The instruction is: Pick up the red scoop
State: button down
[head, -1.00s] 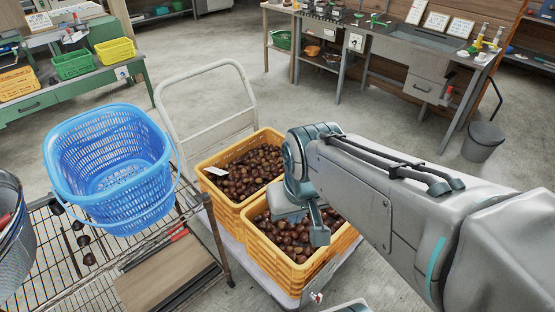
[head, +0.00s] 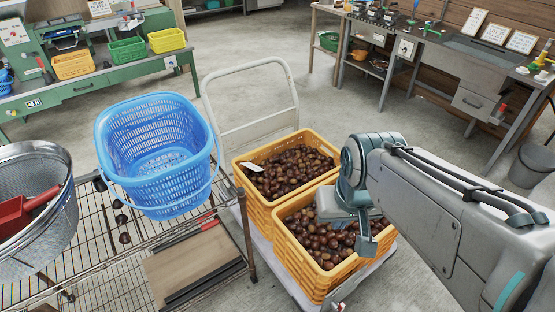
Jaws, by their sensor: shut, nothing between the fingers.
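The red scoop (head: 27,208) lies in a round grey metal tub (head: 62,222) at the left edge of the head view. Its handle points up to the right, and part of the scoop is cut off by the picture edge. The tub stands on a wire rack (head: 100,262). My gripper (head: 368,245) is shut and empty. It is above the near yellow crate (head: 318,283) of chestnuts, well to the right of the scoop.
A blue basket (head: 160,180) stands on the rack between the tub and the crates. A second yellow crate (head: 262,208) of chestnuts sits on a trolley with a pale handle (head: 250,128). A green bench (head: 90,90) and a workbench (head: 440,75) stand behind. Floor between is clear.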

aim_at(16, 213)
jog(key=u, duration=1.75)
jog(key=k, duration=0.3)
jog(key=u, duration=0.25)
jog(key=i, duration=1.5)
jog(key=z, duration=0.65)
